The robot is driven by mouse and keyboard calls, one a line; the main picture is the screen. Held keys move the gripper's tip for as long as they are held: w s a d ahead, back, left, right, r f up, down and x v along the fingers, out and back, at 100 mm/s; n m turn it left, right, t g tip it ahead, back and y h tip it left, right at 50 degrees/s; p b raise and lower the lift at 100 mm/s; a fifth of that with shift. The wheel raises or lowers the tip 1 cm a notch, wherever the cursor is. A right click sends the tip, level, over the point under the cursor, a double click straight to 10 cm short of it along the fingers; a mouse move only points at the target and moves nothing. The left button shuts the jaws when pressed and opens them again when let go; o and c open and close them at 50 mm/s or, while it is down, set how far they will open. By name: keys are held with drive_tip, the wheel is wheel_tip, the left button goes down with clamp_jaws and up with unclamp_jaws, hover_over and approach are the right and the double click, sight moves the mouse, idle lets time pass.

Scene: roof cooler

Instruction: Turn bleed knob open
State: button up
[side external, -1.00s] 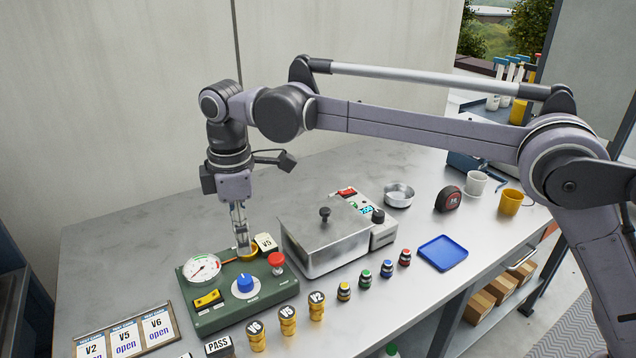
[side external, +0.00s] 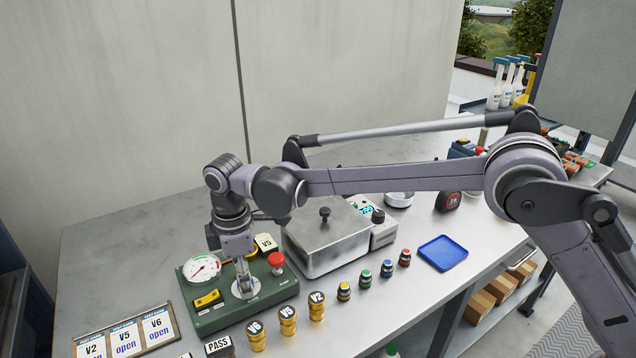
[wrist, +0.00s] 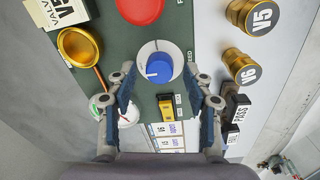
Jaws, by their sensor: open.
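The blue bleed knob (wrist: 159,68) with a white pointer line sits on a pale round dial on the green panel (side external: 205,317). In the wrist view it lies just beyond and between the fingertips of my gripper (wrist: 160,75). My gripper (side external: 244,288) is open and points down over the knob, with one finger on each side. In the side view the fingers hide the knob, and I cannot tell whether they touch it. The pressure gauge (side external: 202,268), the yellow switch (side external: 207,299) and the red button (side external: 276,260) are on the same panel.
A brass ring (wrist: 78,46) and the V5 tag (side external: 265,243) are close to the knob. Brass V6, V5 and V2 pieces (side external: 288,320) stand in front of the panel. A metal box (side external: 325,240) stands to its right. The blue tray (side external: 442,252) lies farther right.

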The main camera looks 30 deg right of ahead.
drive_tip(key=shift+f, duration=0.2)
clamp_jaws()
